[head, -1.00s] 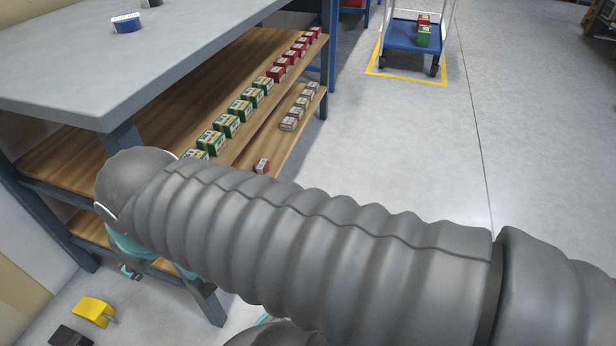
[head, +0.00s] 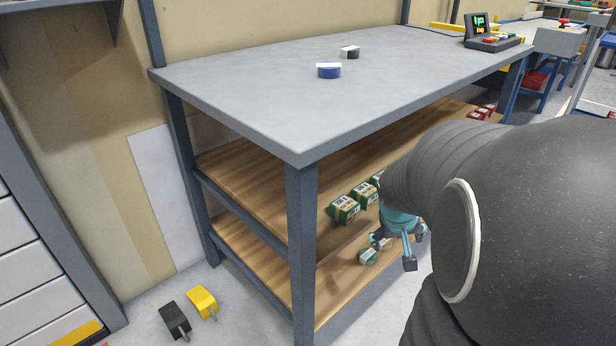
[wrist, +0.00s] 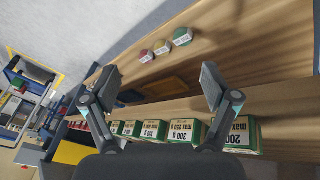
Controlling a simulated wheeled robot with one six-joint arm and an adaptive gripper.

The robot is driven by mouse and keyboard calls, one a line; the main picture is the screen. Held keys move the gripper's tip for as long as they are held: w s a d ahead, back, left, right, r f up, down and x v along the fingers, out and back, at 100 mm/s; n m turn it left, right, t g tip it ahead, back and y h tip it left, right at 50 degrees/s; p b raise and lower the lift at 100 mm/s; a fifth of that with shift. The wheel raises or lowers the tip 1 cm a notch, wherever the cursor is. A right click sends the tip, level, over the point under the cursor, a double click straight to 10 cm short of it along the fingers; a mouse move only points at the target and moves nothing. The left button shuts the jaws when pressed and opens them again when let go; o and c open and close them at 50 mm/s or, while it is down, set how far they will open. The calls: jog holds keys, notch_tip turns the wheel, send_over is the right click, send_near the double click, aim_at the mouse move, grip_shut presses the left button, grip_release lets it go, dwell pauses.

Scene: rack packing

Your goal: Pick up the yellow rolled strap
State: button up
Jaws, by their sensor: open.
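The yellow rolled strap (wrist: 162,47) sits on a wooden shelf in the wrist view, between a red rolled strap (wrist: 146,56) and a green rolled strap (wrist: 182,37). The three stand close together in a row. My gripper (wrist: 161,85) is open and empty, its two fingers spread wide, with the yellow strap beyond the gap between them. In the head view my gripper (head: 395,250) is at the bench's shelf side. The green strap (head: 368,257) shows there on the lower shelf; the yellow one is not clearly visible behind my gripper.
Several green-and-white boxes (head: 345,209) line the upper shelf's edge, close to my gripper. The grey bench top (head: 260,80) overhangs the shelves and carries a blue roll (head: 328,70) and a black roll (head: 349,52). A bench leg (head: 302,250) stands left of my gripper.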

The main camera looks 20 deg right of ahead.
jog(key=w+d+f+n+t, duration=0.1)
jog(key=w+d+f+t, duration=0.1)
jog(key=w+d+f, duration=0.3)
jog(key=w+d+f+n+t, duration=0.1)
jog(key=w+d+f, duration=0.1)
jog(key=d, duration=0.5)
jog(key=w+d+f+n+t, duration=0.1)
jog(key=w+d+f+t, duration=0.1)
jog(key=w+d+f, duration=0.3)
jog(key=n+t+y, duration=0.2)
jog(key=t+y, duration=0.3)
jog(key=y, duration=0.1)
send_near(384, 243)
jog(key=w, duration=0.2)
jog(key=w+f, duration=0.1)
jog(key=w+f+b, duration=0.1)
jog(key=w, duration=0.1)
jog(key=shift+w+d+f, duration=0.2)
jog(key=shift+w+d, duration=0.1)
jog(key=shift+a+b+x, duration=0.15)
jog(key=shift+b+x, duration=0.05)
jog(key=shift+x, duration=1.1)
jog(key=shift+a+b+x, duration=0.15)
jog(key=shift+b+x, duration=0.05)
jog(key=shift+x, duration=1.1)
jog(key=shift+r, duration=0.15)
jog(key=c, duration=1.3)
